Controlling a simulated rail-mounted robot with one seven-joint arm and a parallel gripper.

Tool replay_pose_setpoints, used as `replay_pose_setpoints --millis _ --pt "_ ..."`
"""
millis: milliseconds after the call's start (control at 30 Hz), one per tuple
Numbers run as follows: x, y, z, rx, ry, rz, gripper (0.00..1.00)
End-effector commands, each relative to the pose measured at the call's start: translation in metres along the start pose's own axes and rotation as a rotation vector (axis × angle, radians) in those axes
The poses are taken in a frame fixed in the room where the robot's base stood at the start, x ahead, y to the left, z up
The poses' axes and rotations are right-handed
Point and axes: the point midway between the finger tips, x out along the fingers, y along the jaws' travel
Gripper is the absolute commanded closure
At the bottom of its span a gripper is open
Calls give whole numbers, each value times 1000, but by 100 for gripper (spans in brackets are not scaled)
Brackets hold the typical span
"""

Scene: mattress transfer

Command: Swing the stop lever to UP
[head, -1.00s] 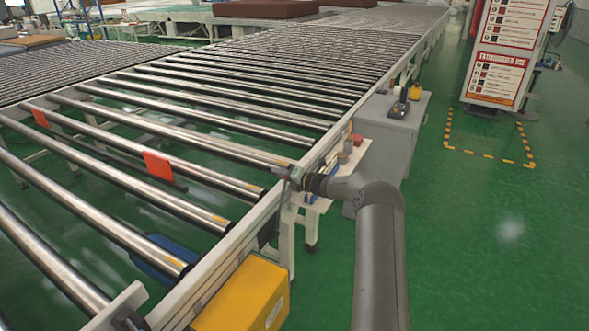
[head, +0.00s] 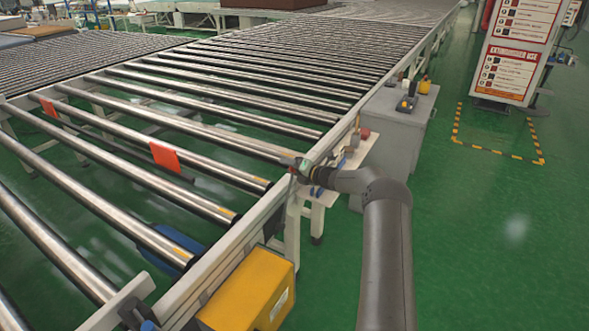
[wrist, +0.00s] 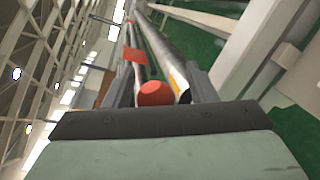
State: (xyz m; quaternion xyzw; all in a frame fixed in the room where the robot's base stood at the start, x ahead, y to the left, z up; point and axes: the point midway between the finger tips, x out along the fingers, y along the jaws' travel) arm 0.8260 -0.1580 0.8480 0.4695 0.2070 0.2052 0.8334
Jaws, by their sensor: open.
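A round red knob (wrist: 155,93), seemingly the stop lever's end, shows in the wrist view between the two fingers of my gripper (wrist: 159,76). The fingers are open and stand apart on either side of it; I cannot tell whether either touches it. In the head view my gripper (head: 297,164) is at the conveyor's side rail, and the lever is largely hidden there. A dark bar with an orange-red flag (head: 165,156) and a second flag (head: 49,108) lies low between the rollers. The nearer flag also shows in the wrist view (wrist: 134,55).
The roller conveyor's side rail (head: 258,213) runs beside my arm. A yellow box (head: 247,291) hangs at the near rail. A grey cabinet (head: 402,130) and a small white table (head: 345,165) stand beyond my gripper.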

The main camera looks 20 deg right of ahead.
Motion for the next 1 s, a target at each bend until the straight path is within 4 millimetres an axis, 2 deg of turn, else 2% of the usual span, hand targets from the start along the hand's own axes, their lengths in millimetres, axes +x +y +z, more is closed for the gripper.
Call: replay_pose_setpoints --millis 133,233,700,800,1000 --pt "-12 0 1 1 -1 -1 49" --pt "-30 0 1 0 -2 -2 49" --pt "-141 -1 1 -1 -3 -2 49" --pt "-157 -1 1 -1 -3 -3 49" --pt "-173 0 1 -1 -3 -1 49"
